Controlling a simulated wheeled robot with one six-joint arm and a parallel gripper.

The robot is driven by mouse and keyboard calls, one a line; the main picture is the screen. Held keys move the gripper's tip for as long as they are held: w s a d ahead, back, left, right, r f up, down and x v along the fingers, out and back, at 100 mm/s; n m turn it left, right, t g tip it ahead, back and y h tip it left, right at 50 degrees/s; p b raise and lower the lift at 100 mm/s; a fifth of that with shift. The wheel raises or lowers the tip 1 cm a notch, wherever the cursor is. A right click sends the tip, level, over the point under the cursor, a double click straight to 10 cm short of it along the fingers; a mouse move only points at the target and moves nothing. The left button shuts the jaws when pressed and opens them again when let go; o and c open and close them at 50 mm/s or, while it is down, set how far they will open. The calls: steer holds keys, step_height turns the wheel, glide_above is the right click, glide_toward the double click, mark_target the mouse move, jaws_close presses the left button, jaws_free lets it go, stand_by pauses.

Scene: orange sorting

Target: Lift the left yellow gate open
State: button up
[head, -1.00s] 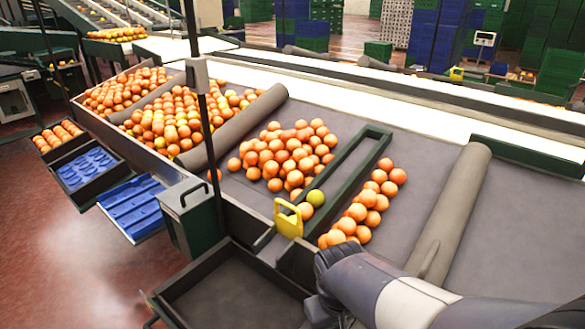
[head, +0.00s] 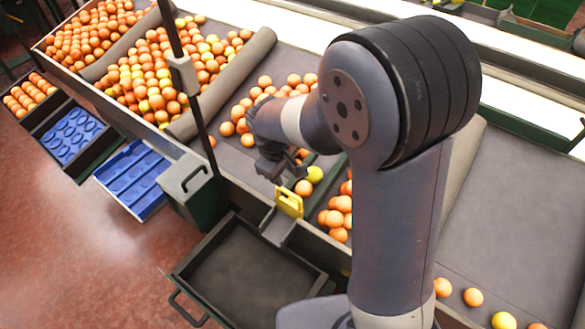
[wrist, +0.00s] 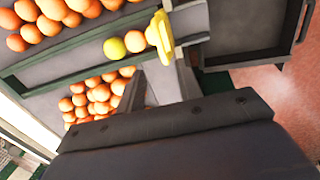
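The yellow gate (head: 289,203) stands at the front end of a narrow green-walled lane, with its handle up. It also shows at the top of the wrist view (wrist: 160,38). My gripper (head: 268,172) points down just left of and above the gate in the head view, apart from it. In the wrist view its two grey fingers are spread with nothing between them (wrist: 160,85). An orange fruit (head: 304,188) and a yellow-green fruit (head: 315,174) lie in the lane behind the gate. My arm hides part of the lane and the piles beside it.
An empty dark drawer (head: 250,265) sits below the gate. A grey-green box with a handle (head: 190,190) and a blue tray (head: 133,178) are to the left. Grey rollers (head: 225,85) divide the piles of oranges. A thin black post rises left of the arm.

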mark_target(289, 193)
steer(key=f+b, duration=0.2)
steer(key=f, duration=0.1)
steer(key=w+f+b, duration=0.1)
steer(key=f+b, duration=0.2)
steer(key=f, duration=0.1)
steer(key=d+f+b, duration=0.1)
steer(key=f+b, duration=0.1)
steer(key=f, duration=0.1)
steer(key=shift+w+f+b, duration=0.25)
steer(key=shift+w+b, duration=0.1)
steer(key=shift+w, duration=0.05)
steer(key=shift+d, duration=0.1)
jaws_close()
